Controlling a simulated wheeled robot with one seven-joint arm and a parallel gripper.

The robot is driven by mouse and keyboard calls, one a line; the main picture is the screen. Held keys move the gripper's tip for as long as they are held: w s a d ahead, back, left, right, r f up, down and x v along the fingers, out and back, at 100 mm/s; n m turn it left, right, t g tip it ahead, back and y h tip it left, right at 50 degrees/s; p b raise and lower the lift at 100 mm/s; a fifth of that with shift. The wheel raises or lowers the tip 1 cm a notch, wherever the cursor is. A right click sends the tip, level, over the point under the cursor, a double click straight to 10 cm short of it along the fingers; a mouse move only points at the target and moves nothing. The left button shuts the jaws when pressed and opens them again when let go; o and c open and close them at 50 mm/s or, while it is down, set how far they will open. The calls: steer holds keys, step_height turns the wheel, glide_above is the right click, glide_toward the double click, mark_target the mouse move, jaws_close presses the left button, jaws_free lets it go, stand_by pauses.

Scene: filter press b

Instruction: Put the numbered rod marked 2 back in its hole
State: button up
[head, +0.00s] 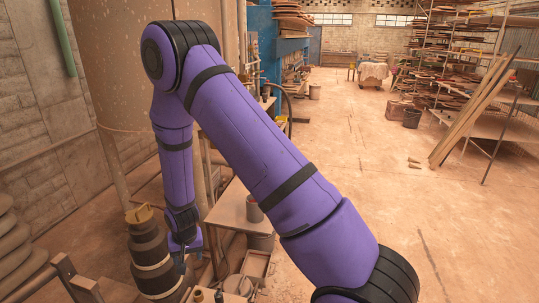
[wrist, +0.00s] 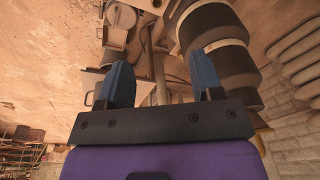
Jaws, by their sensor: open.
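My gripper (wrist: 162,76) is open in the wrist view, with two blue-grey fingers spread apart and nothing between them. In the head view my gripper (head: 181,262) hangs at the lower left, pointing down, small and partly lost against a dark stacked cylinder. I cannot make out a rod marked 2 or its hole in either view. Small upright pieces (head: 198,295) show at the bottom edge of the head view, cut off and too small to identify. No number is readable.
A dark stepped cylinder with pale bands (head: 150,255) stands close beside my gripper. A low table (head: 231,203) and a tray (head: 256,264) are to its right. Stacked rounded slabs (head: 18,245) lie at far left. The floor (head: 430,215) at right is mostly open.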

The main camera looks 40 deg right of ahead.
steer(key=s+d+r+n+t, duration=0.1)
steer(key=s+r, duration=0.2)
steer(key=r, duration=0.7)
steer(key=s+d+r, duration=0.2)
steer(key=r, duration=0.8)
steer(key=s+d+r+n+t, duration=0.1)
steer(key=s+r, duration=0.2)
steer(key=r, duration=0.7)
steer(key=s+d+r+n, duration=0.1)
steer(key=s+r, duration=0.6)
steer(key=s, duration=0.3)
steer(key=s+d+r+n+t, duration=0.1)
steer(key=s+d+r, duration=0.1)
steer(key=s+r, duration=0.4)
steer(key=s, duration=0.5)
steer(key=shift+s+d+r, duration=0.2)
steer(key=shift+s+r, duration=0.05)
steer(key=shift+r, duration=0.1)
